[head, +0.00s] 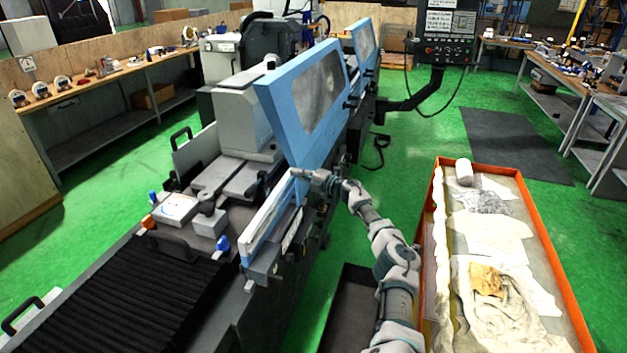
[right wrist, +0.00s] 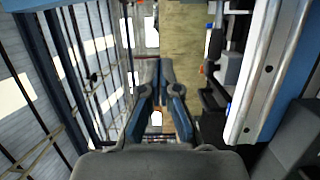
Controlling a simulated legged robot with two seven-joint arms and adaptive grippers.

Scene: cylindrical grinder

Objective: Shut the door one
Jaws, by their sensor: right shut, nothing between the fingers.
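The near blue door (head: 303,97) with a grey window is on the front of the grinder. A second blue door (head: 364,42) is farther back. I cannot tell which of them is door one. The near part of the machine bed, left of the near door, is uncovered. My right gripper (head: 299,174) is shut and empty at the lower near edge of the near door. I cannot tell whether it touches the door. In the right wrist view its fingers (right wrist: 160,75) are together. My left gripper is not in view.
A blue-and-silver rail (right wrist: 262,75) runs close on the right in the right wrist view. An orange-rimmed crate (head: 560,270) stands right of my right arm. A control panel (head: 445,32) hangs at the back.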

